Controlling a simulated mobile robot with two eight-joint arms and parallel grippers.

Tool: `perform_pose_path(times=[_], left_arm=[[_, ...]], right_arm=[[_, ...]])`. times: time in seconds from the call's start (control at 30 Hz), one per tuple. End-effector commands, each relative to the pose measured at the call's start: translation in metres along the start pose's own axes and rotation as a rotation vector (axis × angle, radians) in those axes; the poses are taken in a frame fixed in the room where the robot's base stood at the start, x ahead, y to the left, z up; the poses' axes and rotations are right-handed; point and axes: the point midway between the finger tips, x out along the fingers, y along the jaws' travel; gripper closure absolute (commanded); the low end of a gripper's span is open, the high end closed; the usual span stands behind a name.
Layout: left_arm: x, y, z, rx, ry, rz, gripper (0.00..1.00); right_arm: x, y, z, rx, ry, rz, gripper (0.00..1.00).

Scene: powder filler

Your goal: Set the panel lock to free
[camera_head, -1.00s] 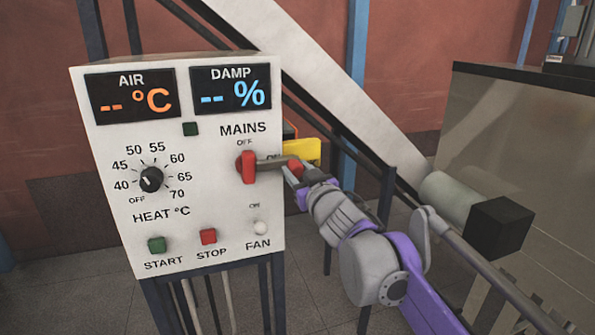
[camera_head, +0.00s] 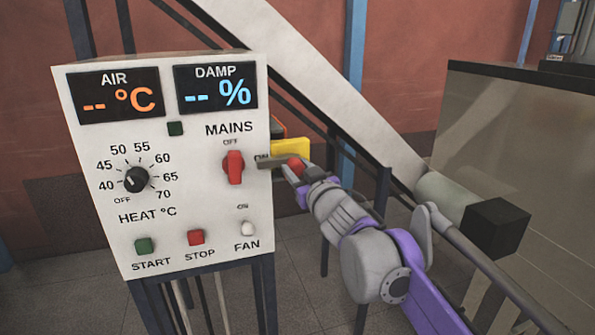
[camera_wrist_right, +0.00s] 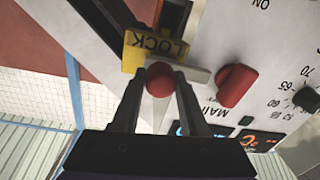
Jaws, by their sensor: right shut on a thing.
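The panel lock is a pale grey bar (camera_head: 269,163) with a red ball knob (camera_head: 297,164), beside a yellow plate (camera_head: 290,147) at the panel's right edge. In the right wrist view the plate (camera_wrist_right: 146,50) reads LOCK, and the bar (camera_wrist_right: 192,74) reaches toward the red mains switch (camera_wrist_right: 237,86). My right gripper (camera_head: 296,171) is shut on the red ball knob, which shows between its fingers in the wrist view (camera_wrist_right: 160,80). In the head view the bar's end lies just right of the mains switch (camera_head: 233,167), with a gap. My left gripper is not in view.
A large metal cabinet (camera_head: 510,140) stands at the right. A sloping pale chute (camera_head: 320,90) runs behind.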

Motion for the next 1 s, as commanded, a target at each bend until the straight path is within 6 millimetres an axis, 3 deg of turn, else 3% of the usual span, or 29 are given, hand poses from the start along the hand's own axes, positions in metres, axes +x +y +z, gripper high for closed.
perform_pose_path(times=[0.33,0.37,0.53,0.83,1.0], left_arm=[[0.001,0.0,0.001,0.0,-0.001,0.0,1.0],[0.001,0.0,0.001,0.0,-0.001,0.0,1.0],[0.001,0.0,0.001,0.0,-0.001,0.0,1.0],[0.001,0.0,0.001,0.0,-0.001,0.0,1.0],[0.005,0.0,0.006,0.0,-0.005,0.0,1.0]], right_arm=[[0.0,0.004,0.001,0.0,-0.004,0.007,1.0],[0.0,0.004,0.001,0.0,-0.004,0.007,0.55],[0.0,0.003,0.001,0.0,-0.003,0.006,0.26],[-0.001,0.002,0.001,0.0,-0.003,0.004,0.26],[-0.017,0.002,0.002,0.001,-0.003,0.005,0.26]])
